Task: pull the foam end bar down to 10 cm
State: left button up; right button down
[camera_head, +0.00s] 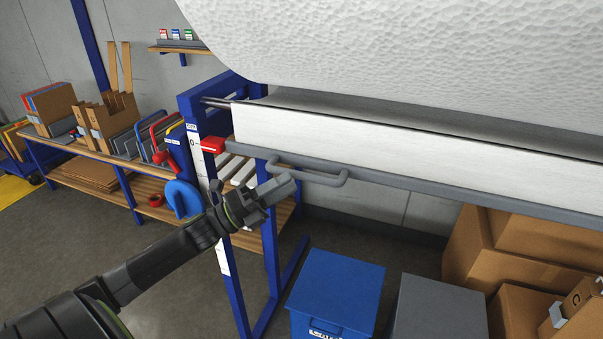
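The foam end bar (430,183) is a long grey bar along the lower edge of the white foam sheet (380,147), which hangs from a large white roll (420,45). A grey handle (312,177) sticks out from the bar near its left end. A red pointer (213,145) at the bar's left end sits by the 0 mark of a white scale (196,160) on the blue post. My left gripper (284,189) is just below and in front of the handle's left part. Its finger gap is not clear, and contact with the handle cannot be told. My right gripper is out of view.
Below the bar stand a blue box (335,288) and a grey box (440,308). Cardboard boxes (520,250) are stacked at the right. A wooden shelf (120,160) with boards and tools stands behind at the left. Grey floor is open at the lower left.

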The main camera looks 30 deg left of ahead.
aim_at(302, 176)
pick_arm(q)
jog(key=shift+p+x, duration=0.7)
jog(key=shift+x, duration=1.8)
grip_shut()
